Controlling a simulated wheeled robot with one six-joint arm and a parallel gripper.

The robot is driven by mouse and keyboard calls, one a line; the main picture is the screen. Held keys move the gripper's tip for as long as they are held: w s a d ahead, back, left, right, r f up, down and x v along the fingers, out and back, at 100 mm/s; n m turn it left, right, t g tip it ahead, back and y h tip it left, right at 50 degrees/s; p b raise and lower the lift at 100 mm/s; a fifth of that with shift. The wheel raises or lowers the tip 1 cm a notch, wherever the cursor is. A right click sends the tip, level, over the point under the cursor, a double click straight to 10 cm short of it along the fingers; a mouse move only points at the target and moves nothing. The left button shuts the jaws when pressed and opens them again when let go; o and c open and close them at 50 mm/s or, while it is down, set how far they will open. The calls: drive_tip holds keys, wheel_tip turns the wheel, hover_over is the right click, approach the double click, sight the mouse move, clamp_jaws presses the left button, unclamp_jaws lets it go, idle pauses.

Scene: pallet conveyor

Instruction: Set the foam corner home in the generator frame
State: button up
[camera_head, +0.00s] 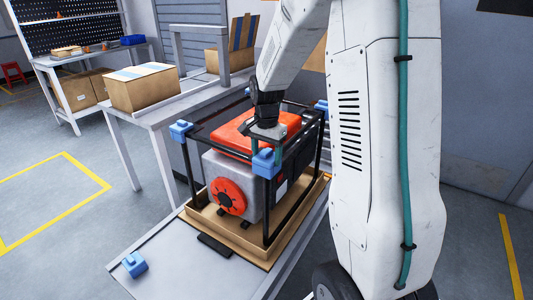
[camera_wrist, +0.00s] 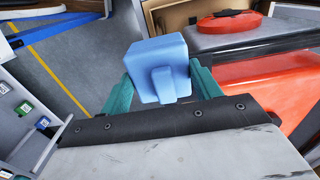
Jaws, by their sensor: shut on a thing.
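My gripper (camera_head: 266,150) points down over the near top corner of the black generator frame (camera_head: 297,160). Its teal fingers are shut on a blue foam corner (camera_head: 264,163). The held foam corner (camera_wrist: 158,68) also shows in the wrist view, between the two fingers, with a small tab facing the camera. In the head view it overlaps the top of the near post; I cannot tell whether it is seated or just above. Other blue foam corners sit on the frame's left corner (camera_head: 180,131) and far right corner (camera_head: 321,105). The red and grey generator (camera_head: 232,172) stands inside the frame.
A loose blue foam corner (camera_head: 134,264) lies on the grey conveyor surface (camera_head: 185,262), front left. The frame stands in a shallow cardboard tray (camera_head: 262,252) with a black pad (camera_head: 215,245) at its front. A table with a cardboard box (camera_head: 145,87) stands behind left.

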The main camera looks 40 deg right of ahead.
drive_tip(key=shift+s+f, duration=0.2)
drive_tip(key=shift+f, duration=0.4)
drive_tip(key=o, duration=1)
drive_tip(key=shift+s, duration=0.1)
drive_tip(key=shift+a, duration=0.1)
drive_tip(key=shift+c, duration=0.4)
drive_tip(key=shift+o, duration=0.6)
wheel_tip(320, 180, up, 9)
drive_tip(key=shift+f, duration=0.2)
drive_tip(key=shift+w, duration=0.2)
